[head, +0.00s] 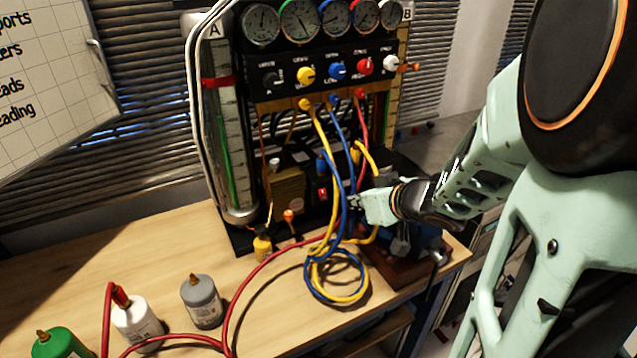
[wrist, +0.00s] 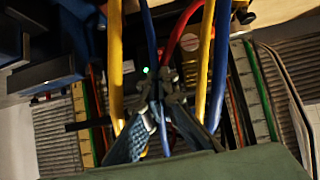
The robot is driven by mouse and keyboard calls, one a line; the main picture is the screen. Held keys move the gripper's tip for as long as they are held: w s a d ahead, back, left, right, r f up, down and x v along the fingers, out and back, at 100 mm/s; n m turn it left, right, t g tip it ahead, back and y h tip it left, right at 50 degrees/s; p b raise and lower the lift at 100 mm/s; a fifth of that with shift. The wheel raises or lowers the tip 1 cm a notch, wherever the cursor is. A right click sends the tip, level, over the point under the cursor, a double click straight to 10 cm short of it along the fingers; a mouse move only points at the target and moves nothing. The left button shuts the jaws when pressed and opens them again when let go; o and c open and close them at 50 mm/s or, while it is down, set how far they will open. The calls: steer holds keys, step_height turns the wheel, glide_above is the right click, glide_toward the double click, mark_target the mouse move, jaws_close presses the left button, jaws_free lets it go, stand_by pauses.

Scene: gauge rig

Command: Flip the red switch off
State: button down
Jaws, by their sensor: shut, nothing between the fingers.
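The red switch (head: 322,194) is a small red rocker on a dark box low in the rig, left of the hanging hoses in the head view. Its on or off position is too small to tell. My gripper (head: 355,203) is to the right of it, beside the blue and yellow hoses. In the wrist view my gripper (wrist: 168,92) is shut and empty, with its fingertips among the hoses. I cannot make out the red switch in the wrist view. A small green light (wrist: 146,70) glows just past the fingertips.
Blue hose (head: 344,170) and yellow hose (head: 327,150) hang close to my gripper and coil on the wooden bench (head: 170,245). A red hose (head: 262,268) crosses the bench. A grey bottle (head: 202,302), white bottle (head: 138,322) and green bottle (head: 62,343) stand at the front left.

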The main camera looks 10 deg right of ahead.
steer(key=b, duration=0.6)
glide_toward(324, 200)
steer(key=shift+x, duration=3.4)
steer(key=shift+f, duration=0.1)
